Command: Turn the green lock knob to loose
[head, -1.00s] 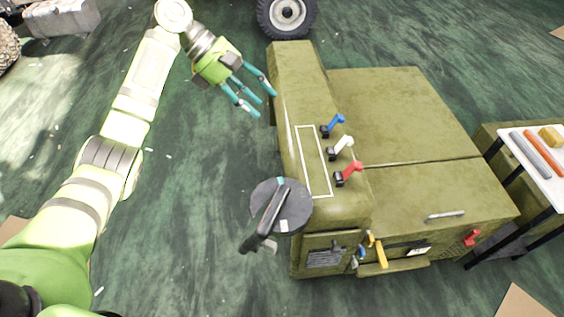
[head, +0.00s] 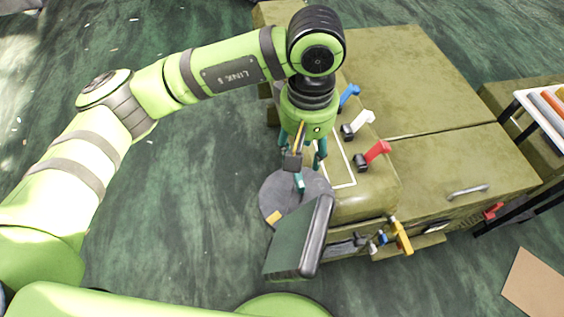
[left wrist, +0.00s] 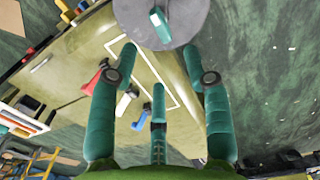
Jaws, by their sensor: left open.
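The green lock knob is a small teal block (left wrist: 160,26) on a round grey disc (left wrist: 172,12) at the top of the left wrist view. In the head view the disc (head: 284,203) stands at the near left corner of the olive chassis, partly behind a dark flat panel (head: 290,245). My left gripper (head: 303,163) is above the disc with its teal fingers pointing down. In the left wrist view its three fingers (left wrist: 158,62) are spread and empty, apart from the knob. In the head view, fingers and knob overlap in similar colour. My right gripper is out of view.
Blue (head: 349,94), white (head: 358,123) and red (head: 373,156) levers stand on the olive chassis (head: 400,70) just right of my gripper. A yellow handle (head: 402,238) is on its front. A white-topped table (head: 540,120) stands right. The floor left is clear.

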